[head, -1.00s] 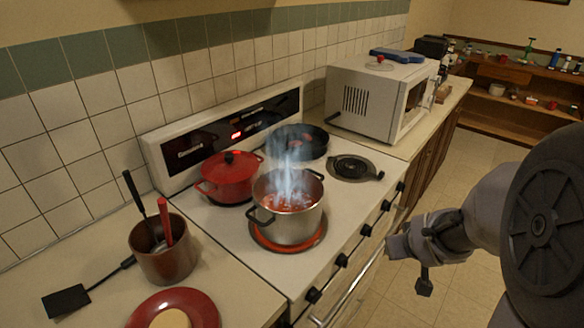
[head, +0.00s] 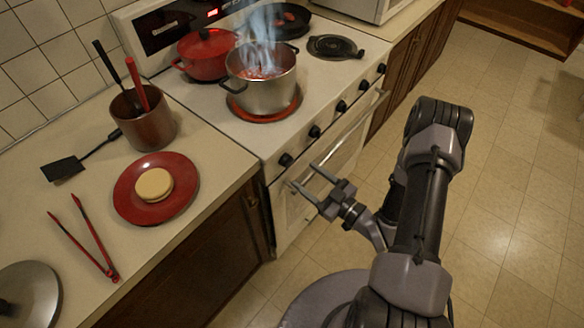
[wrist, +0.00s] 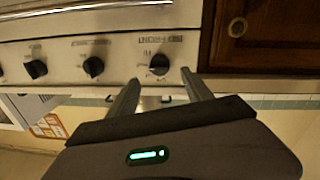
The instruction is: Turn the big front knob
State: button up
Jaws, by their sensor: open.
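Several dark round knobs line the stove's front panel. The one nearest my gripper is the end knob (head: 285,159), close to the counter cabinet; it also shows in the wrist view (wrist: 159,64) with printed marks above it. The knobs look similar in size, so I cannot tell which is the big one. My gripper (head: 302,175) is open and empty in front of the stove, just below and to the right of that knob. In the wrist view, the fingertips (wrist: 158,78) lie on either side of the end knob in the picture; contact is not clear.
The oven handle (head: 340,145) runs below the knobs. A steaming steel pot (head: 262,92) stands on a red-hot burner, beside a red lidded pot (head: 207,62). A red plate (head: 128,192) and tongs (head: 85,240) lie on the left counter. The floor at right is clear.

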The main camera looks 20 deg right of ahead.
aim_at(291, 164)
jog(key=b+x, duration=0.1)
jog(key=x, duration=0.5)
jog(key=shift+w+a, duration=0.15)
jog(key=shift+w, duration=0.15)
jog(key=shift+c, duration=0.2)
grip_shut()
jog(key=shift+f+n+b, duration=0.1)
jog(key=shift+n+b, duration=0.4)
jog(key=shift+b, duration=0.05)
jog(key=shift+o, duration=0.2)
grip_release()
jog(key=p+v, duration=0.4)
jog(key=v, duration=1.3)
jog(key=shift+s, duration=0.3)
